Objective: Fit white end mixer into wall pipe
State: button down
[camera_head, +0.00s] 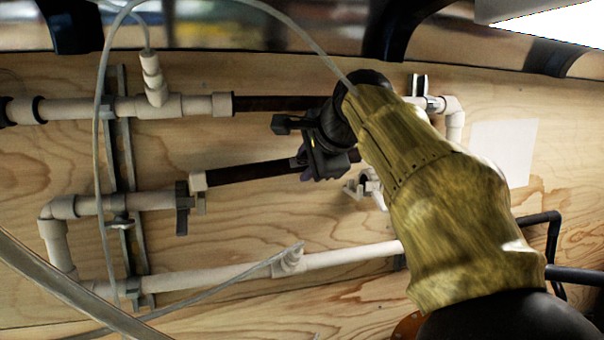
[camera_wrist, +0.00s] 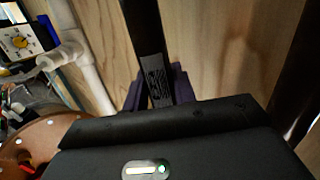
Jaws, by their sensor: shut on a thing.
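My gripper (camera_head: 312,165) is shut on the dark mixer tube (camera_head: 250,171), near its right part. The tube slants slightly, its left end lower. Its white end (camera_head: 198,180) is at the left, beside the grey bracket (camera_head: 182,208) at the open end of the middle wall pipe (camera_head: 150,201). The white end looks slightly higher than the pipe; I cannot tell whether they touch. In the wrist view the dark tube (camera_wrist: 140,28) runs up from between my gripper's fingers (camera_wrist: 158,88); its white end is out of view there.
Another dark tube (camera_head: 275,103) sits in the upper white pipe line (camera_head: 185,106). A white clip (camera_head: 368,184) is right of my gripper. A thin hose (camera_head: 101,130) hangs in front of the left pipes.

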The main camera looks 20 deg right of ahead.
jog(key=s+d+b, duration=0.2)
jog(key=s+b, duration=0.3)
jog(key=s, duration=1.1)
jog(key=shift+s+d, duration=0.15)
jog(key=shift+s, duration=0.05)
jog(key=shift+r, duration=0.1)
